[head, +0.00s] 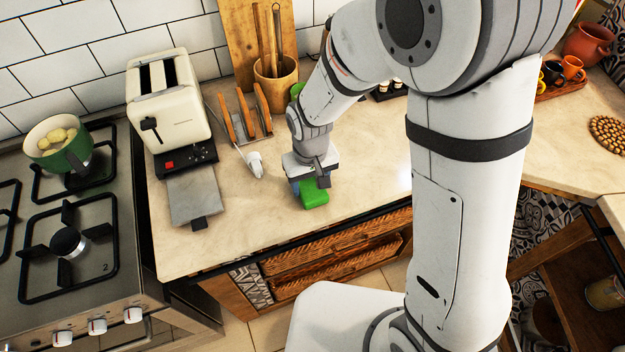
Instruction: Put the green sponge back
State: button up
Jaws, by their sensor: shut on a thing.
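The green sponge (314,193) is a small bright green block near the front part of the stone counter, left of the picture's middle. My gripper (311,184) points down over it and is shut on it. The gripper hides the sponge's back part. I cannot tell whether the sponge touches the counter or hangs a little above it.
A cream toaster (170,100), a grey flat item (194,196) and a white object (255,164) stand left of the gripper. A wooden rack (243,118) and a utensil pot (276,82) are behind. The stove (60,230) is far left. The counter (375,160) right of the gripper is clear.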

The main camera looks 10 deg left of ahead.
aim_at(311, 185)
jog(key=shift+f, duration=0.2)
jog(key=o, duration=1)
jog(key=shift+r, duration=0.1)
jog(key=shift+c, duration=0.2)
notch_tip(311, 185, up, 12)
jog(key=shift+r, duration=0.15)
jog(key=s+d+r+m+t, duration=0.1)
jog(key=s+d+r+m, duration=0.1)
jog(key=d, duration=0.6)
jog(key=s+d+r+m+t, duration=0.1)
jog(key=s+d+r+m, duration=0.1)
jog(key=d, duration=0.5)
jog(key=s+d+r+m+t, duration=0.1)
jog(key=s+d+r+m, duration=0.1)
jog(key=d, duration=0.6)
jog(key=shift+s+d+r, duration=0.35)
jog(key=shift+s+r, duration=0.25)
jog(key=shift+s, duration=0.15)
